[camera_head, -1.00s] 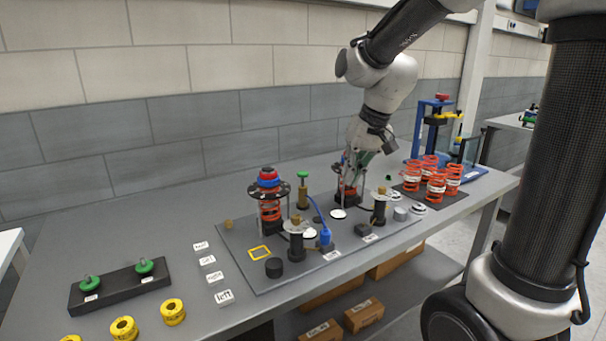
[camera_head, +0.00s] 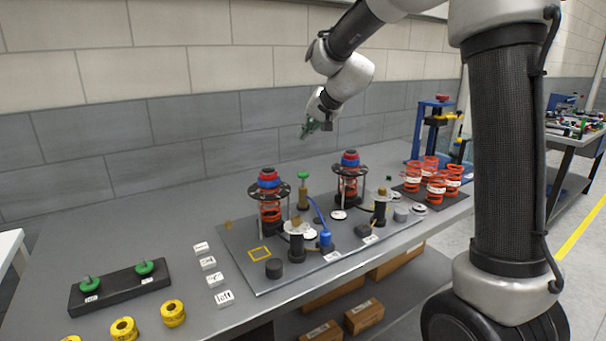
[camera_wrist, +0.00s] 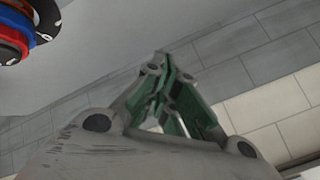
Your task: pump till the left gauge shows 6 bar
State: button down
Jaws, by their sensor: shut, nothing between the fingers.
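The pump appears to be the upright brass cylinder with a green knob (camera_head: 303,177), standing on the grey plate between the two spring units. A blue hose (camera_head: 319,211) runs from it to a blue fitting (camera_head: 326,238). Pale round discs, one at the left (camera_head: 309,234) and one further back (camera_head: 338,215), may be gauges; no reading is legible. My gripper (camera_head: 304,135) is shut and empty, raised in front of the wall above the back of the plate, clear of the pump. Its green-and-grey fingers (camera_wrist: 178,80) meet in the wrist view.
The left spring unit (camera_head: 270,210) and right spring unit (camera_head: 348,185) flank the pump, with red and blue caps. Orange springs (camera_head: 435,190) and a blue press stand at the right. White labels (camera_head: 208,263) and yellow rings (camera_head: 173,313) lie at the left.

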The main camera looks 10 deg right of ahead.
jog(key=shift+f, duration=0.1)
jog(key=shift+f, duration=4.35)
jog(key=shift+f, duration=0.4)
jog(key=shift+f, duration=1.25)
jog(key=shift+r, duration=1.7)
jog(key=shift+r, duration=2.5)
